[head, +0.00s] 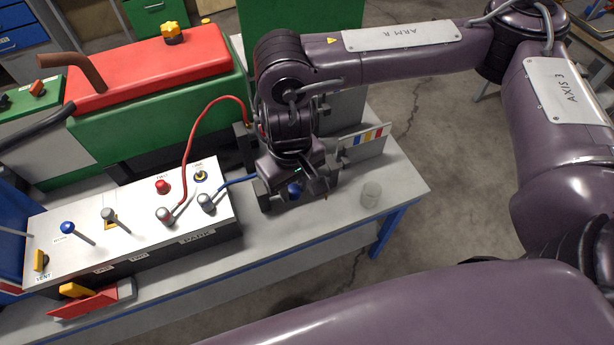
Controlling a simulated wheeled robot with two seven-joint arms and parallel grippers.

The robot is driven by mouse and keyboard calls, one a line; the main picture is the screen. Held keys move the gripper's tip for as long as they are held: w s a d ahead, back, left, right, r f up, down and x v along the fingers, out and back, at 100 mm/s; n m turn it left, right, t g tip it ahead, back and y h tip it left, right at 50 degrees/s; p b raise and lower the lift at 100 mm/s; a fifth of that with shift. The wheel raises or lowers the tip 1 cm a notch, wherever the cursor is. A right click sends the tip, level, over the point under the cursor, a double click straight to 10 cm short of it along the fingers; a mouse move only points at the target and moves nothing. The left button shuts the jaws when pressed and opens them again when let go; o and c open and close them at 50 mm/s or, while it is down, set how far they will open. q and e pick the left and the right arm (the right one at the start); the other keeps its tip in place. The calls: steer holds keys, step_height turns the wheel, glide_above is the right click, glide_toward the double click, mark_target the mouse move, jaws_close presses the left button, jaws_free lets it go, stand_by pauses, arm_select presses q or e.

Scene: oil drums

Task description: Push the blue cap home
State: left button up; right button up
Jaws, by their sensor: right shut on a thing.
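My right gripper (298,189) is over the bench, to the right of the grey control panel. A small round blue cap (294,190) shows between its jaws, and the gripper is shut on it. The fingers hide part of the cap and whatever is under it, so I cannot tell whether it rests on anything. My left gripper is not in view.
A red-and-green machine (155,70) stands behind.

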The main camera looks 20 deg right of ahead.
steer(key=a+p, duration=0.2)
steer(key=a, duration=2.1)
steer(key=shift+a, duration=0.3)
steer(key=shift+d, duration=0.1)
